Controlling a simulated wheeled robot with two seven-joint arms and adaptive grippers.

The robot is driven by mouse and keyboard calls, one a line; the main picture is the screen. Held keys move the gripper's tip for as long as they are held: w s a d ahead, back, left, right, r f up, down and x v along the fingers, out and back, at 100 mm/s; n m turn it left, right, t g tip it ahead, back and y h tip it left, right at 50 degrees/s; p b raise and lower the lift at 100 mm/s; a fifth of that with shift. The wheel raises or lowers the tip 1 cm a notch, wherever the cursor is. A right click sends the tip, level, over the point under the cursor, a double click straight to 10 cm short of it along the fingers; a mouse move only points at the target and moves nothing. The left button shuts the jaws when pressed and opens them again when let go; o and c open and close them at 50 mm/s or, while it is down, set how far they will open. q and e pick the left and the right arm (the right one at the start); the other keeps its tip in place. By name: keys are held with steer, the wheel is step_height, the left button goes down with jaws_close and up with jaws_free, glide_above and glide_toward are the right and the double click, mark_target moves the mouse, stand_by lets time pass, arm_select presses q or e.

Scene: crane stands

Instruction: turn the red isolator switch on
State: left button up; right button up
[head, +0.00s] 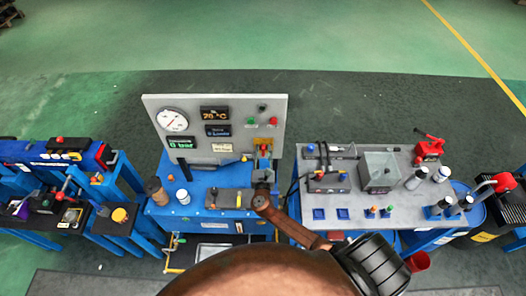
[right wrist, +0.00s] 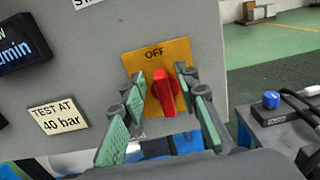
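The red isolator switch (right wrist: 164,92) is a red knob on a yellow plate (right wrist: 150,58) fixed to the grey panel. The word OFF is printed above it, and the knob's handle stands roughly upright. My right gripper (right wrist: 160,84) is open, with its green-padded fingers on either side of the knob and small gaps visible. My left gripper is not in view.
The grey panel (head: 190,103) carries a round gauge (head: 172,119), displays and small red and green buttons. A "TEST AT 40 bar" label (right wrist: 58,117) is left of the switch. A cluttered bench (head: 335,215) stands to the right. Open floor lies behind.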

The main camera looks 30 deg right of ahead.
steer(key=shift+c, duration=0.4)
jaws_close()
steer(key=shift+s+d+f+m+b, duration=0.1)
steer(key=shift+f+m+b, duration=0.05)
steer(key=shift+m+b, duration=0.6)
steer(key=shift+s+d+f+m+b, duration=0.2)
steer(key=shift+d+f+m+b, duration=0.15)
steer(key=shift+m+b, duration=2.45)
steer(key=shift+s+d+f+m+b, duration=0.15)
steer(key=shift+d+f+m+b, duration=0.25)
steer(key=shift+m+b, duration=2.4)
steer(key=shift+s+d+f+m+b, duration=0.2)
steer(key=shift+f+m+b, duration=0.25)
steer(key=shift+m+b, duration=2.35)
